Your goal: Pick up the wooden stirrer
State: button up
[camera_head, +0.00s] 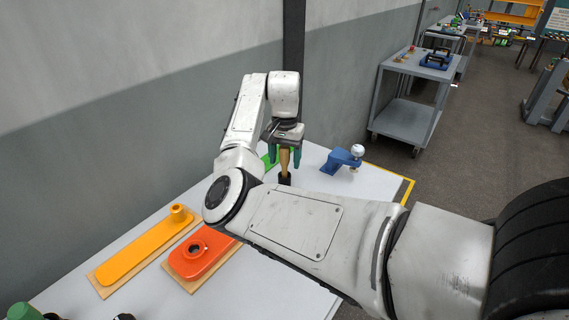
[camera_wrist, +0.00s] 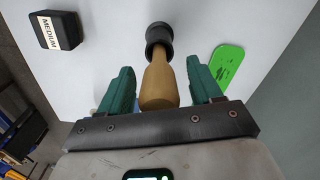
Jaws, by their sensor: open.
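The wooden stirrer (camera_wrist: 158,85), a tan tapered piece, stands with its far end in a dark round holder (camera_wrist: 159,36) in the wrist view. In the head view the stirrer (camera_head: 285,163) shows below my gripper, above the dark holder (camera_head: 285,181). My gripper (camera_wrist: 160,70) is open, with one green finger on each side of the stirrer and a visible gap on both sides. In the head view my gripper (camera_head: 284,155) points down over the white table. The stirrer's upper end is partly hidden by the gripper body.
A black block marked MEDIUM (camera_wrist: 61,31) and a flat green piece (camera_wrist: 227,66) lie near the holder. A blue stand with a white ball (camera_head: 344,160) is to the right. Orange (camera_head: 135,252) and red-orange (camera_head: 203,258) pieces lie on wooden boards at left. A wall (camera_head: 150,120) borders the table.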

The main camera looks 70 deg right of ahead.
jog(key=shift+c, duration=0.3)
jog(key=c, duration=1.1)
